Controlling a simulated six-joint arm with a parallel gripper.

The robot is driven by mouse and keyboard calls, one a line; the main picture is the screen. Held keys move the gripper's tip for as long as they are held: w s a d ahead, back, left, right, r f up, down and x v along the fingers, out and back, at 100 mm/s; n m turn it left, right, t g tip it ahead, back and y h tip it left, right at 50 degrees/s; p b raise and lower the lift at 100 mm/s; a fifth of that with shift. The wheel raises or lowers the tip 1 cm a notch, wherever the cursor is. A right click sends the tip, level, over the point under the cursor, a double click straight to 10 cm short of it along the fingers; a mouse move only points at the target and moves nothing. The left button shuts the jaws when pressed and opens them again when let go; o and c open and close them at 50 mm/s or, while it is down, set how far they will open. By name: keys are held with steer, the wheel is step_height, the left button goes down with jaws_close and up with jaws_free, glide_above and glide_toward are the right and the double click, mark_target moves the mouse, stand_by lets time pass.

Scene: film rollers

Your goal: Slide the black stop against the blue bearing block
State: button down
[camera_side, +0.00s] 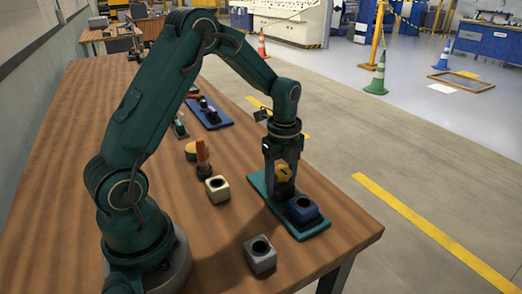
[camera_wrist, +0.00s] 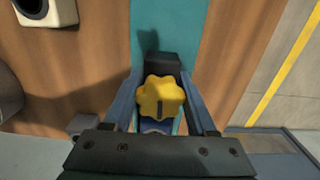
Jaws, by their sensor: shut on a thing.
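The blue bearing block (camera_side: 303,210) with a dark round bore stands on the teal plate (camera_side: 317,231) in the side view. My gripper (camera_side: 283,174) points down over the same plate, just behind the block. Its fingers are shut around a yellow lobed knob (camera_side: 283,173), which also shows between the fingers in the wrist view (camera_wrist: 160,97). A black block (camera_wrist: 161,65), seemingly the stop, shows at the knob's edge above the teal plate (camera_wrist: 164,25). The fingers hide most of the stop in the side view. I cannot tell whether stop and blue block touch.
A cream block (camera_side: 217,189) stands left of the plate, and a grey block (camera_side: 260,255) stands in front of it. An orange-handled tool (camera_side: 202,152) and a blue plate (camera_side: 212,118) with parts lie farther back. The table edge is close on the right.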

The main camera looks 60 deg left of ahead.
mark_target(289, 189)
steer(key=shift+d, duration=1.6)
steer(key=shift+c, duration=1.6)
jaws_free()
steer(key=shift+r, duration=0.1)
steer(key=shift+r, duration=2.5)
